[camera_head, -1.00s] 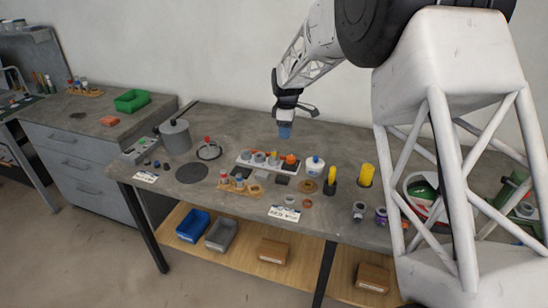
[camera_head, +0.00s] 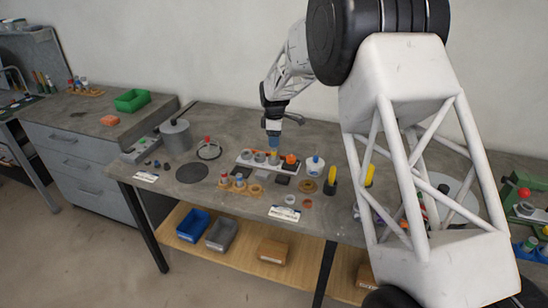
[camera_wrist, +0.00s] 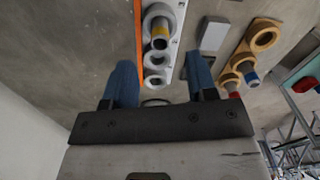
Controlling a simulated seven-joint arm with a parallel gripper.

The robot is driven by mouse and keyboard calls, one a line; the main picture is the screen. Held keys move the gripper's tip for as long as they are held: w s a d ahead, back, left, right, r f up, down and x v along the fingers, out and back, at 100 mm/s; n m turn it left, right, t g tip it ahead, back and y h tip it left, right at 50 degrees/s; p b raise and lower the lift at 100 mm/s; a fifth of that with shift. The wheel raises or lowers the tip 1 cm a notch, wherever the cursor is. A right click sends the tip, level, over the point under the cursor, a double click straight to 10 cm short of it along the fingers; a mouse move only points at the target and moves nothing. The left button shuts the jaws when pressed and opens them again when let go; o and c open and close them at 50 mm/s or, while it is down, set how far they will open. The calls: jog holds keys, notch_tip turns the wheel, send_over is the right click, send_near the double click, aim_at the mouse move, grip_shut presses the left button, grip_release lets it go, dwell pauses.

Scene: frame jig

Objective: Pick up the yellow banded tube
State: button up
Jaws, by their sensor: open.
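The yellow banded tube (camera_wrist: 160,32) shows in the wrist view as a grey tube with a yellow band, standing in a round grey holder on the white rack. In the head view the white rack (camera_head: 244,161) stands mid-table, but I cannot make out the band there. My gripper (camera_head: 273,140) is above the rack, with its blue fingers pointing down. In the wrist view my gripper (camera_wrist: 161,75) is open and empty, its fingers apart on either side of the rack's line of holders. The tube lies beyond the fingertips, between their lines, untouched.
An orange piece (camera_head: 291,159) and a white bottle with a blue top (camera_head: 315,166) stand right of my gripper. A wooden holder with small bottles (camera_head: 239,183) is in front of the rack. A black-and-yellow handle (camera_head: 330,182) stands farther right. The table behind the rack is clear.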

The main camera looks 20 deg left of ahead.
aim_at(274, 150)
jog(key=shift+f, duration=0.4)
jog(key=shift+f, duration=0.1)
jog(key=shift+f, duration=2.5)
grip_shut()
